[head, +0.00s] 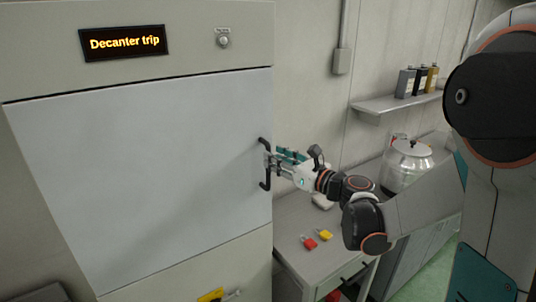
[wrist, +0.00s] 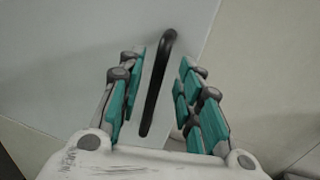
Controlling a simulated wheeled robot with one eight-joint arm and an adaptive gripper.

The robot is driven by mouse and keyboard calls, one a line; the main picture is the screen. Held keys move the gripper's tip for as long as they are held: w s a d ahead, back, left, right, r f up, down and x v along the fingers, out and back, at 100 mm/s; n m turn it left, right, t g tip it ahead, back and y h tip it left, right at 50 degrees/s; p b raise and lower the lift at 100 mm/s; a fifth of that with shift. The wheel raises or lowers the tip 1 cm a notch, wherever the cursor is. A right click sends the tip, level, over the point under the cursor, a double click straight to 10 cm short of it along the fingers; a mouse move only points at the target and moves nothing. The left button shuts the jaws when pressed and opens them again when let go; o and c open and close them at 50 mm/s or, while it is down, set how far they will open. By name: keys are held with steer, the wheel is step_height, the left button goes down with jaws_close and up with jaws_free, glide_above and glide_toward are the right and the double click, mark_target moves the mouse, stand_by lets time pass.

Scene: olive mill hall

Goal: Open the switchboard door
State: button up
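The switchboard door (head: 140,175) is a large pale grey panel on the left in the head view. It looks closed, flush with its cabinet. Its black bar handle (head: 264,185) is upright near the door's right edge. My gripper (head: 274,159) is at the handle, reaching it from the right. In the wrist view the handle (wrist: 157,85) runs between the teal finger pads of my gripper (wrist: 162,78). The fingers are open, with a gap visible on both sides of the bar.
A lit display (head: 124,42) reading "Decanter trip" and a key switch (head: 223,39) sit above the door. A counter (head: 300,222) with red and yellow padlocks (head: 318,237) and a steel pot (head: 408,165) stand at right. Tins (head: 418,81) line a wall shelf (head: 385,105).

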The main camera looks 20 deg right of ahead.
steer(key=shift+x, duration=2)
steer(key=shift+c, duration=0.2)
jaws_close()
